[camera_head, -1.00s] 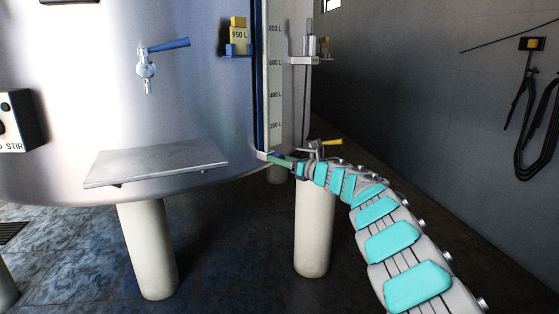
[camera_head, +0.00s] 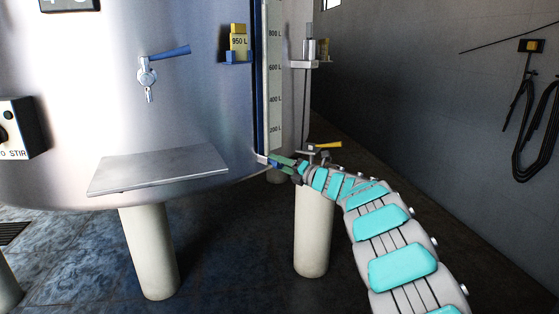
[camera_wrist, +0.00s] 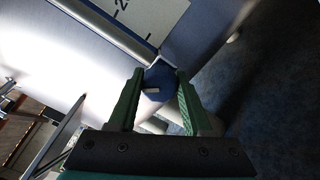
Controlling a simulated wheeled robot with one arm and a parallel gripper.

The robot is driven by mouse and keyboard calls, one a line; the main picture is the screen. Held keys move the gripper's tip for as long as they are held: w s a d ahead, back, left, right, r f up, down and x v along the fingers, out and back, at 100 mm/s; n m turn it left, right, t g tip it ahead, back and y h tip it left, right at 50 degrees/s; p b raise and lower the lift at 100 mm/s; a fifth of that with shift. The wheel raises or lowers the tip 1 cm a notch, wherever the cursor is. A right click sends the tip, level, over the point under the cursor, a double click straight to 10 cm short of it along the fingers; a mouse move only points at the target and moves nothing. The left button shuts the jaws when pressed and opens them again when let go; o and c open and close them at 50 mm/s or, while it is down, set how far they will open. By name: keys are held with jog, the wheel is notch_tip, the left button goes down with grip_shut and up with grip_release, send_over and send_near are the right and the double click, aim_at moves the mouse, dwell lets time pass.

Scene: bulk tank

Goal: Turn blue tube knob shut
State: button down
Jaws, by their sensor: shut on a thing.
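The blue tube knob (camera_wrist: 158,84) shows in the wrist view as a round dark blue knob with a small pale mark. It sits at the bottom of the blue-edged level tube with its white scale (camera_head: 275,75). My gripper (camera_wrist: 156,88) has its green fingers on both sides of the knob and is shut on it. In the head view my gripper (camera_head: 274,160) reaches the foot of the level tube from the right, and the knob is mostly hidden there by the fingers. The knob's exact turn angle is hard to tell.
A blue-handled tap (camera_head: 148,75) and a metal shelf (camera_head: 158,168) are on the tank front at left. A yellow-handled valve (camera_head: 322,147) is close behind my wrist. A yellow 950 L tag (camera_head: 238,42) sits in a blue holder. Pale legs (camera_head: 313,230) stand below.

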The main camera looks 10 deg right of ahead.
jog(key=m+p, duration=0.1)
jog(key=m, duration=0.2)
jog(key=shift+r+p, duration=0.3)
jog(key=shift+p, duration=0.1)
jog(key=m+p, duration=0.3)
jog(key=m, duration=0.2)
jog(key=shift+f, duration=0.2)
jog(key=shift+p, duration=0.35)
jog(key=shift+c, duration=1.8)
grip_release()
jog(key=shift+f, duration=0.1)
jog(key=v, duration=0.7)
jog(key=shift+s+b, duration=0.35)
jog(key=shift+b, duration=0.1)
jog(key=shift+d, duration=0.2)
